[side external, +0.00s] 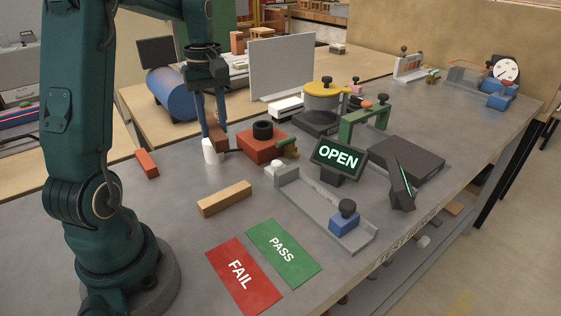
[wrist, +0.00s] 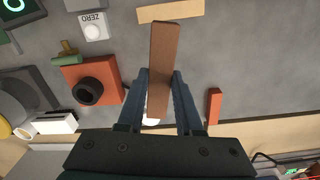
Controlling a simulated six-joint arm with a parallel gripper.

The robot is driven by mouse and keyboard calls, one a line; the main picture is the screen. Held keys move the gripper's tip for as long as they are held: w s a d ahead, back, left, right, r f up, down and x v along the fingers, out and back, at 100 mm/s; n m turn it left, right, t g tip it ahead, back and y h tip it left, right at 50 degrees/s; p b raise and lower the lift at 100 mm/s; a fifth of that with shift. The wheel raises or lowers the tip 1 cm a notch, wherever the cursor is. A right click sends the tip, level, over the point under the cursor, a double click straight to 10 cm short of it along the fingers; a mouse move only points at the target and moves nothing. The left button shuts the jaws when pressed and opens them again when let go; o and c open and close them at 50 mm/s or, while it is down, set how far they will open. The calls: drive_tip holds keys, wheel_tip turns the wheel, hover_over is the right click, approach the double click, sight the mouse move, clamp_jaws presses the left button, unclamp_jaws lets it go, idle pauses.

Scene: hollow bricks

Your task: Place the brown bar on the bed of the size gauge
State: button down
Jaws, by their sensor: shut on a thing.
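My gripper (side external: 212,132) is shut on the brown bar (side external: 218,140), above the grey table at the left of the red block. In the wrist view the bar (wrist: 163,62) runs lengthwise between the two fingers (wrist: 160,76), tilted slightly. The size gauge (side external: 305,199) is a long grey bed at the right front, apart from the bar. A blue block with a black knob (side external: 345,220) sits at its near end, and a display reading OPEN (side external: 338,157) stands behind it. In the wrist view a white ZERO button (wrist: 93,30) shows at upper left.
A white cylinder (side external: 210,152) stands below the gripper. A red block with a black ring (side external: 262,146) lies between it and the gauge. A tan bar (side external: 224,198) and orange bar (side external: 147,164) lie on the table. Green PASS (side external: 283,253) and red FAIL (side external: 243,276) mats lie in front.

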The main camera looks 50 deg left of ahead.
drive_tip(key=d+r+m, duration=0.4)
drive_tip(key=d+m, duration=1.2)
drive_tip(key=a+f+n, duration=0.1)
drive_tip(key=a+n, duration=0.4)
drive_tip(key=a+f+n, duration=0.1)
drive_tip(key=a+n, duration=0.3)
drive_tip(key=n, duration=0.1)
drive_tip(key=a+f+n, duration=0.1)
drive_tip(key=a+n, duration=0.4)
drive_tip(key=shift+w+a+f, duration=0.2)
drive_tip(key=shift+w+a, duration=0.1)
drive_tip(key=shift+a, duration=0.05)
drive_tip(key=s+a+f+n, duration=0.2)
drive_tip(key=s+a+n, duration=0.1)
drive_tip(key=a, duration=0.2)
hover_over(251, 178)
wheel_tip(251, 178, down, 6)
drive_tip(key=shift+f, duration=2.3)
